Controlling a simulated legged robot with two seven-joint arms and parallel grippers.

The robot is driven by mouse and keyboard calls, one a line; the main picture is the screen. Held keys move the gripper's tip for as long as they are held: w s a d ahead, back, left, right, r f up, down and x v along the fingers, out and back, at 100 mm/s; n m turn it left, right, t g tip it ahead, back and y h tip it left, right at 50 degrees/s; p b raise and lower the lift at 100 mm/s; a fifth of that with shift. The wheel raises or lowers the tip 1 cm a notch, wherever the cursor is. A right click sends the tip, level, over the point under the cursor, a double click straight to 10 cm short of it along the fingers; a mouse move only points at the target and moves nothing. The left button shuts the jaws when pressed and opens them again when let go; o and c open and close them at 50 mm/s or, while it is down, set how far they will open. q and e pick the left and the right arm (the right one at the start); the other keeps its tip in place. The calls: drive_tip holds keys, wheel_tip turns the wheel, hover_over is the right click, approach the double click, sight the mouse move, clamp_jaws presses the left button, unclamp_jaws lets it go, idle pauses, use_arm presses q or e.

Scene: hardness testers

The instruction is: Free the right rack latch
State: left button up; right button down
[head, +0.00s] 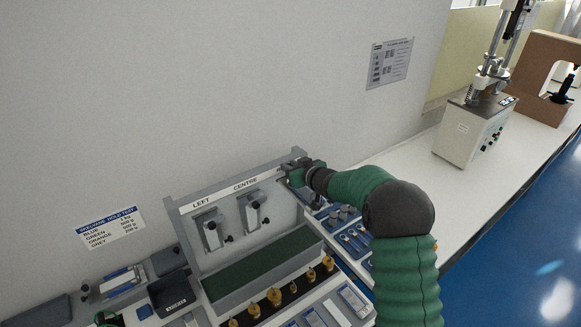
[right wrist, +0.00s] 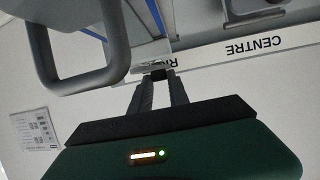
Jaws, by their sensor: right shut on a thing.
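The grey rack (head: 184,232) stands against the wall, with a header strip reading LEFT and CENTRE. A grey latch with a dark knob hangs under each: the left latch (head: 211,232) and the centre latch (head: 252,212). My right gripper (head: 292,170) is at the right end of the header and hides the right latch in the head view. In the right wrist view its fingers (right wrist: 158,77) are close together at the rack, over the partly covered right label. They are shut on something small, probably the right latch. A green part at the bottom left is possibly my left gripper (head: 108,318).
Brass weights (head: 274,296) stand in a row in front of a green tray (head: 262,263). Blue trays with small parts (head: 355,240) lie to the right, under my right arm. A tester (head: 470,130) stands farther back. The white bench between is clear.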

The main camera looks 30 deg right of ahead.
drive_tip(key=shift+s+f, duration=0.15)
drive_tip(key=shift+f, duration=0.3)
drive_tip(key=c, duration=1.5)
unclamp_jaws()
drive_tip(key=shift+o, duration=1.2)
drive_tip(key=shift+s, duration=0.1)
drive_tip(key=shift+d, duration=0.1)
drive_tip(key=shift+r, duration=0.1)
